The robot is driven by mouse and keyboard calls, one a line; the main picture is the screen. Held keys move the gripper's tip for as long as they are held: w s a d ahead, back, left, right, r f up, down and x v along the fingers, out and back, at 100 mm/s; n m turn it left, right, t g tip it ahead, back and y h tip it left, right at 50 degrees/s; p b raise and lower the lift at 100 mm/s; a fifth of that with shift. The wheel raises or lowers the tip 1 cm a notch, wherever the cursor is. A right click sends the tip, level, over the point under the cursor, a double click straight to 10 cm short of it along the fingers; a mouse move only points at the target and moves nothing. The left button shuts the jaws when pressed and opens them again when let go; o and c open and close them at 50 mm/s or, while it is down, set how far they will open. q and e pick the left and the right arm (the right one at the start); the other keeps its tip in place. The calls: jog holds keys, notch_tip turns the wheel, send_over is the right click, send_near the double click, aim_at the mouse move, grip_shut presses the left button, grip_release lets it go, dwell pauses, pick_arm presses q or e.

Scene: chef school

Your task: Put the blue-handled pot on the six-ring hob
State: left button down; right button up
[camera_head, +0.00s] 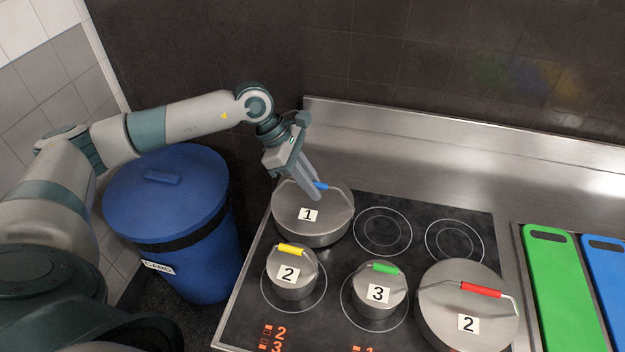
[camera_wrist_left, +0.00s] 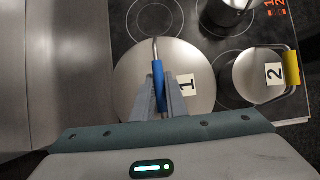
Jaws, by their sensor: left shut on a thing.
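The blue-handled pot (camera_head: 320,222) is a large steel pot with a lid labelled 1. It is at the back left of the six-ring hob (camera_head: 251,313), over or on the rear left ring position, which it hides. My left gripper (camera_head: 316,190) is shut on its blue handle (camera_wrist_left: 158,86). The pot's lid also shows in the left wrist view (camera_wrist_left: 130,72). I cannot tell whether the pot's base touches the hob. My right gripper is not in view.
A yellow-handled pot (camera_head: 291,276), a green-handled pot (camera_head: 379,292) and a red-handled pot (camera_head: 466,318) stand on the front rings. Two back rings (camera_head: 382,232) are bare. A blue bin (camera_head: 168,206) stands left; green (camera_head: 562,290) and blue boards (camera_head: 606,267) lie right.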

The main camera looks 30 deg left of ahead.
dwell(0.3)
pick_arm(q)
jog(key=shift+f, duration=0.15)
jog(key=c, duration=1.8)
grip_release()
jog(key=shift+o, duration=0.2)
